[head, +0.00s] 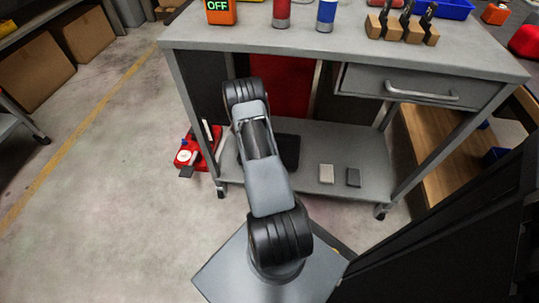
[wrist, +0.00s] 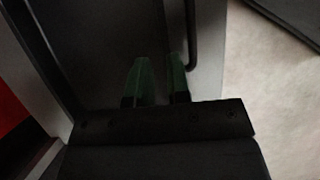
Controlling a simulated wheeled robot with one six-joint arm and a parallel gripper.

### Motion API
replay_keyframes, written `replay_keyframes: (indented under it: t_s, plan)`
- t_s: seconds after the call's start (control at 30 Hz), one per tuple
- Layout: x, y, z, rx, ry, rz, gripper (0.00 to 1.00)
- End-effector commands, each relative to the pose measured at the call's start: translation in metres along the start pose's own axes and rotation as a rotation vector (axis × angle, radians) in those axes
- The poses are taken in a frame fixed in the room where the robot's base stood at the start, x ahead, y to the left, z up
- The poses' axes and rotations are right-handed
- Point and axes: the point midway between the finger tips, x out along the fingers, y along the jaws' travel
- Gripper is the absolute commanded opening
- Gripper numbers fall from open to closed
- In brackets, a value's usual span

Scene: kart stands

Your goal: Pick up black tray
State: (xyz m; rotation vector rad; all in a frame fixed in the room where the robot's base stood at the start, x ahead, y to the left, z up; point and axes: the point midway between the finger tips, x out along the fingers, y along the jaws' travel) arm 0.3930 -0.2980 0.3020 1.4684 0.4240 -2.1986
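The black tray (head: 289,150) lies on the lower shelf of the grey workbench, partly hidden behind my arm in the head view. In the wrist view the dark tray (wrist: 100,45) fills the upper middle, with its right rim and a dark handle-like bar at its right side. My gripper (wrist: 162,78) shows two green fingers with a gap between them, near the tray's right edge. Nothing is clearly clamped. Whether the fingers touch the tray or straddle its rim is too dark to tell. My gripper is hidden in the head view.
Two small blocks, one light (head: 326,174) and one dark (head: 353,177), lie on the shelf (head: 310,195) right of the tray. A red item (head: 187,155) stands on the floor at left. The benchtop (head: 350,48) and drawer (head: 420,85) overhang the shelf.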

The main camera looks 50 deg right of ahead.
Motion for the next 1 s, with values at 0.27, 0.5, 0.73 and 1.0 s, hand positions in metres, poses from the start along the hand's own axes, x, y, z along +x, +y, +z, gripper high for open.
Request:
replay_keyframes:
  t_s: [0.27, 0.5, 0.73, 1.0]
  plan:
    - [0.019, 0.001, 0.001, 0.002, 0.0, 0.0, 0.17]
    - [0.039, -0.001, 0.001, 0.005, 0.0, -0.002, 0.17]
    - [0.069, -0.002, 0.001, 0.005, 0.0, -0.002, 0.17]
    - [0.07, -0.002, 0.002, 0.004, 0.001, 0.0, 0.17]
